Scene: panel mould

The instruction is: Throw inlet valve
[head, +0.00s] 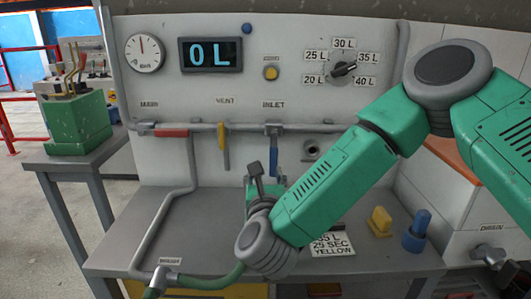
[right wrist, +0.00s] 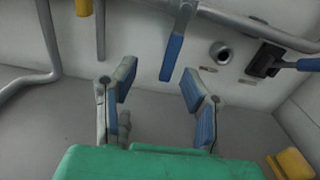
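The inlet valve has a blue handle (head: 273,152) that hangs straight down below the INLET label on the panel's pipe. In the right wrist view the blue handle (right wrist: 172,57) points down, its lower end close to the gap between my fingertips. My right gripper (head: 266,175) is just below the handle in the head view. In the right wrist view my right gripper (right wrist: 158,84) is open, with blue-padded fingers apart and nothing held between them. Whether a finger touches the handle cannot be told. My left gripper is not in view.
The vent's yellow handle (head: 225,152) hangs left of the inlet; the main's red handle (head: 171,133) lies along the pipe. The display (head: 211,55) reads 0 L. A yellow plug (head: 381,220) and a blue plug (head: 417,232) stand on the bench right of a card (head: 331,243).

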